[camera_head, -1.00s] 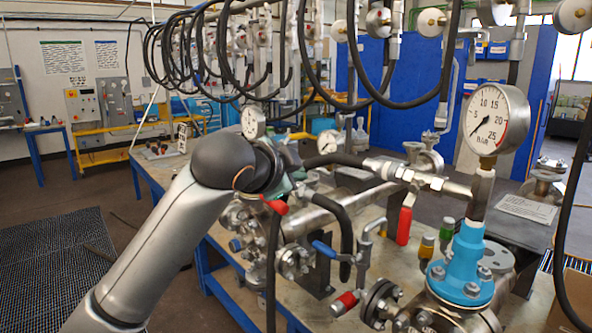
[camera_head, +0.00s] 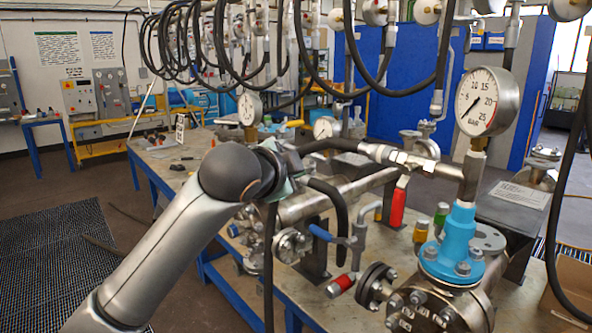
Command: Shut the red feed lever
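My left gripper (camera_head: 286,168) is at the end of the grey arm from the left, in front of the piping on the bench. Its fingers are mostly hidden, so I cannot tell whether it is open or shut. A red handle (camera_head: 398,207) hangs nearly upright below the horizontal pipe, to the right of the gripper and apart from it. Another red grip (camera_head: 341,285) is low on a small valve, below and right of the gripper. I cannot tell which red part is the feed lever; one may be hidden behind my gripper. My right gripper is not in view.
A blue lever (camera_head: 321,233) lies just below right of the gripper. A blue flanged fitting (camera_head: 454,246) carries a pressure gauge (camera_head: 487,101) at the right. Black hoses (camera_head: 270,265) hang around the arm.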

